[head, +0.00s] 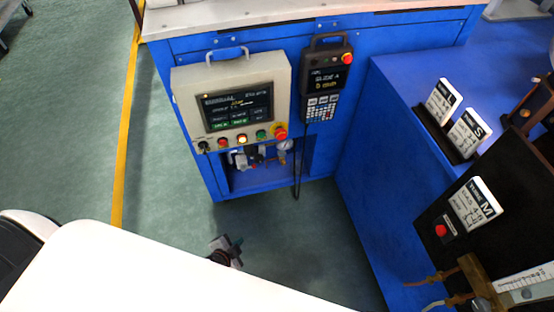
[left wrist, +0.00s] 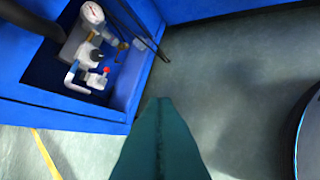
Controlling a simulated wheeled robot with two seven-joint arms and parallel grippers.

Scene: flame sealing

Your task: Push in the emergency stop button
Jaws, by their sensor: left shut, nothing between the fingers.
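A red emergency stop button (head: 280,132) with a yellow collar sits at the lower right corner of the light grey control box (head: 185,100) on the blue cabinet. Another red knob (head: 347,58) is on the dark hand pendant beside the box. My left gripper (head: 238,243) is below the cabinet, apart from it, over the green floor; most of its arm hides behind my white body. Its teal fingers (left wrist: 160,105) are shut and empty in the left wrist view, with no button in front of them. My right gripper is out of view.
An open recess in the cabinet holds a gauge (left wrist: 92,13) and valves. A cable hangs below the pendant. At right, a blue bench (head: 370,170) carries labelled cards and a dark unit with a red button (head: 440,231). Floor in front of the cabinet is clear.

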